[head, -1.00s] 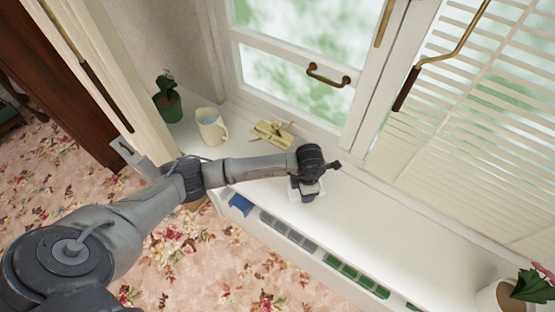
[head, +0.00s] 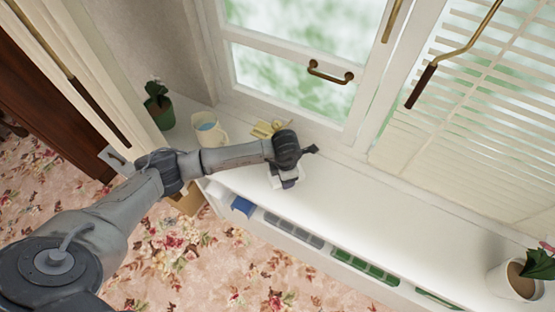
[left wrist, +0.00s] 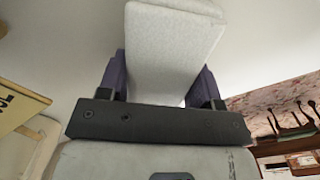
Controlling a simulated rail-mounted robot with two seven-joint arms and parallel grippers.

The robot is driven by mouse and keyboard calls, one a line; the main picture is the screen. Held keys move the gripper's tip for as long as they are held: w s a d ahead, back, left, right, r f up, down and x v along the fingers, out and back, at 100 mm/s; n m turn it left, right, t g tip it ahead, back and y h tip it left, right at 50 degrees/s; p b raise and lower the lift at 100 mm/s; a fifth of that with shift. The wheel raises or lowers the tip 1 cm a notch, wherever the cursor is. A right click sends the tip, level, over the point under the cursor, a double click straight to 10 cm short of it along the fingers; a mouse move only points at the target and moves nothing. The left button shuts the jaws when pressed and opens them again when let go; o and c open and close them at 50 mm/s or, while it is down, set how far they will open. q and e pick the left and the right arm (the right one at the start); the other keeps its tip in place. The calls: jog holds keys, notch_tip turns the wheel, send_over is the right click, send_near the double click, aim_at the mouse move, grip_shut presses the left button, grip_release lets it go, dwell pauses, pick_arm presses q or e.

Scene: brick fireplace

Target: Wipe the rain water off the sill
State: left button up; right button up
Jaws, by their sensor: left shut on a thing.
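The white sill (head: 370,217) runs under the window from the upper left to the lower right. My left gripper (head: 289,181) points down over its left part, near the front edge. It is shut on a pale, folded cloth or pad (left wrist: 172,48), which shows between the two fingers in the left wrist view. In the head view the wrist hides most of the pad, and I cannot tell whether it touches the sill. No water stands out on the white surface. My right gripper is not in view.
A cream mug (head: 207,129) and a yellow object (head: 262,130) stand close behind and left of my gripper. A potted cactus (head: 158,106) is at the far left, a flower pot (head: 517,281) at the far right. The sill's middle is clear.

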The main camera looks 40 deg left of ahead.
pick_arm(q)
jog(key=shift+s+a+r+p, duration=0.1)
jog(key=shift+a+r+p, duration=0.2)
jog(key=shift+r, duration=0.3)
jog(key=shift+s+a+r+p, duration=0.1)
jog(key=shift+a+r+p, duration=0.1)
jog(key=shift+r+p, duration=0.3)
jog(key=shift+w+d+r+p, duration=0.1)
jog(key=shift+d+r+p, duration=0.15)
jog(key=shift+r, duration=0.2)
jog(key=shift+w+d+r+p, duration=0.1)
jog(key=shift+r+p, duration=0.1)
jog(key=shift+r, duration=0.2)
jog(key=shift+r+p, duration=0.3)
jog(key=shift+r, duration=0.05)
jog(key=shift+s+r+p, duration=0.15)
jog(key=shift+r+p, duration=0.4)
jog(key=shift+r, duration=0.2)
jog(key=shift+r+p, duration=0.75)
jog(key=shift+r, duration=0.35)
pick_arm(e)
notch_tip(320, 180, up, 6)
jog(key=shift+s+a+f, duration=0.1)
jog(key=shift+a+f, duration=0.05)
